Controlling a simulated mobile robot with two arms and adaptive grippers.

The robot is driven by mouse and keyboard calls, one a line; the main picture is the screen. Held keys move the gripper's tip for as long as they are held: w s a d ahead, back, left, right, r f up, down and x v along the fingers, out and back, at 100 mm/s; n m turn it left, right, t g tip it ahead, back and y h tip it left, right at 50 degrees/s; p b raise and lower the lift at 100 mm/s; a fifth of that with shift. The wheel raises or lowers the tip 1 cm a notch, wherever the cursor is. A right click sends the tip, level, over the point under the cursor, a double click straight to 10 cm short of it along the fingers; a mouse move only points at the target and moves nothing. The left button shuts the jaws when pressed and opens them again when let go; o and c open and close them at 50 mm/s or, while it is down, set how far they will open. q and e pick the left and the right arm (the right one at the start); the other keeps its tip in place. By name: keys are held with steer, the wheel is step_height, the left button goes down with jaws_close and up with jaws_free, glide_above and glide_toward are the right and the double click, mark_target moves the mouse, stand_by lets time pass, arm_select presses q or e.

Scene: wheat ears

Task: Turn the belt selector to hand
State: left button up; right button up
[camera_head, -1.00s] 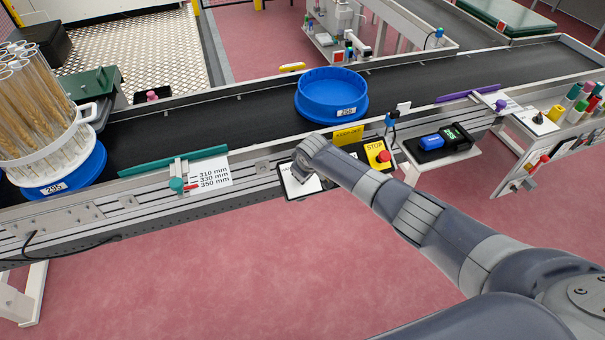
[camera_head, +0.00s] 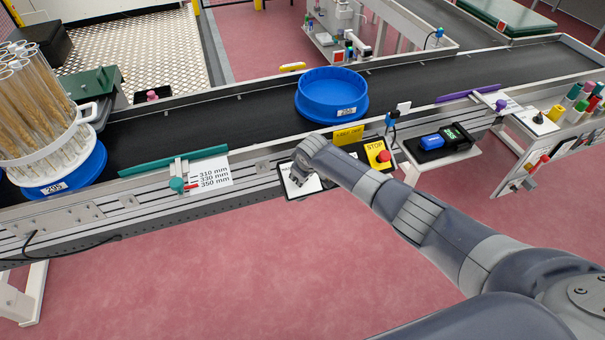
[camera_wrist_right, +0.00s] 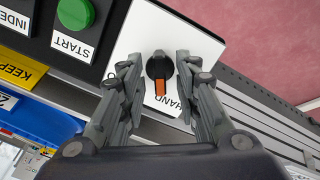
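The belt selector (camera_wrist_right: 158,67) is a black knob with an orange pointer on a white plate (camera_wrist_right: 133,38). In the right wrist view its pointer points down the picture, a little left of the printed word HAND, which is partly covered by a finger. My right gripper (camera_wrist_right: 157,60) is open, with one finger on each side of the knob and a small gap showing on both sides. In the head view the white plate (camera_head: 311,187) is on the conveyor's front side, and my right gripper (camera_head: 298,180) is over it, hiding the knob. My left gripper is not in view.
A green START button (camera_wrist_right: 75,13) is close beside the plate. A yellow STOP box (camera_head: 378,154) with a red button is right of my wrist. A blue tub (camera_head: 332,98) and a rack of wheat ears (camera_head: 40,110) are on the belt (camera_head: 220,114).

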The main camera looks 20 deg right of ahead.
steer(key=v, duration=1.2)
stand_by(0.5)
steer(key=s+d+f+m+g, duration=0.1)
steer(key=s+f, duration=0.4)
steer(key=f, duration=0.5)
steer(key=s+d+f+m, duration=0.1)
steer(key=s+f, duration=0.5)
steer(key=f, duration=0.4)
steer(key=s+d+f+m+g, duration=0.15)
steer(key=s+f, duration=0.35)
steer(key=f, duration=0.5)
steer(key=s+f, duration=0.5)
steer(key=s, duration=0.8)
steer(key=s+f+g, duration=0.1)
steer(key=s+f, duration=0.4)
steer(key=s, duration=0.8)
steer(key=s+f+g, duration=0.1)
steer(key=s+f, duration=0.4)
steer(key=s, duration=0.8)
steer(key=shift+d+f, duration=0.3)
